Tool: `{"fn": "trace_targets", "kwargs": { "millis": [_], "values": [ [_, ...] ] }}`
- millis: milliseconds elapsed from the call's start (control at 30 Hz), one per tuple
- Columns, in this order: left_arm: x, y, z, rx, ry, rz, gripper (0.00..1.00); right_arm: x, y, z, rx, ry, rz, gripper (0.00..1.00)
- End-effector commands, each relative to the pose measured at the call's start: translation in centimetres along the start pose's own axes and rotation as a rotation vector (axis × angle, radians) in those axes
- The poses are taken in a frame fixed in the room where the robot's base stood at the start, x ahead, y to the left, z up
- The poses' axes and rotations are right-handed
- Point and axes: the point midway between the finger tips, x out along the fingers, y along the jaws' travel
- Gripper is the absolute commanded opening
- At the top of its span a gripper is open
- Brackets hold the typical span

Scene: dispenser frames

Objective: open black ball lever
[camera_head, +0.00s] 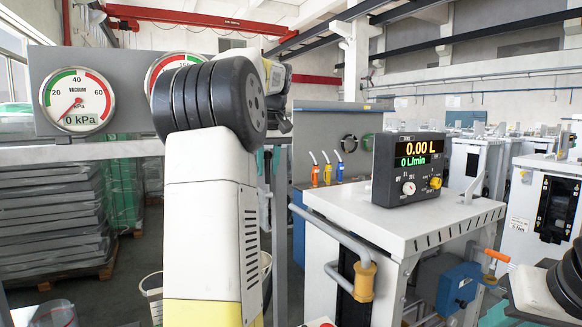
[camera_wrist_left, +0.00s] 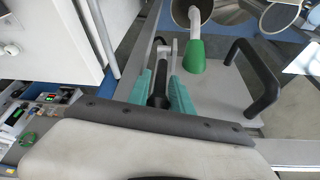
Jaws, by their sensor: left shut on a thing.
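The black lever (camera_wrist_left: 158,88) shows in the left wrist view as a dark, rod-like handle between the teal fingers of my left gripper (camera_wrist_left: 161,80). The gripper is shut on it, with one finger on each side. Part of the lever is hidden by the fingers and the wrist, and I cannot make out a ball end.
A green cone (camera_wrist_left: 194,56) and a black bow handle (camera_wrist_left: 254,80) stand close to the left gripper. In the head view, a flow meter (camera_head: 408,169) sits on a white cabinet (camera_head: 400,228). A vacuum gauge (camera_head: 78,101) is at left, above stacked grey panels (camera_head: 50,215).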

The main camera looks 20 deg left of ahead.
Motion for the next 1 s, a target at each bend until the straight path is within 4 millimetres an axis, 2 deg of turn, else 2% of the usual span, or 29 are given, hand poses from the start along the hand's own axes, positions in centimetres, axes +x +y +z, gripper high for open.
{"fn": "trace_targets", "kwargs": {
  "millis": [367,1000],
  "values": [
    [-0.6,0.3,1.2,0.014,0.125,-0.018,0.00,0.0,0.0,0.0,0.000,0.000,0.000,0.36],
    [-0.4,1.1,5.5,0.055,0.619,-0.111,0.00,0.0,0.0,0.0,0.000,0.000,0.000,0.36]
  ]
}}
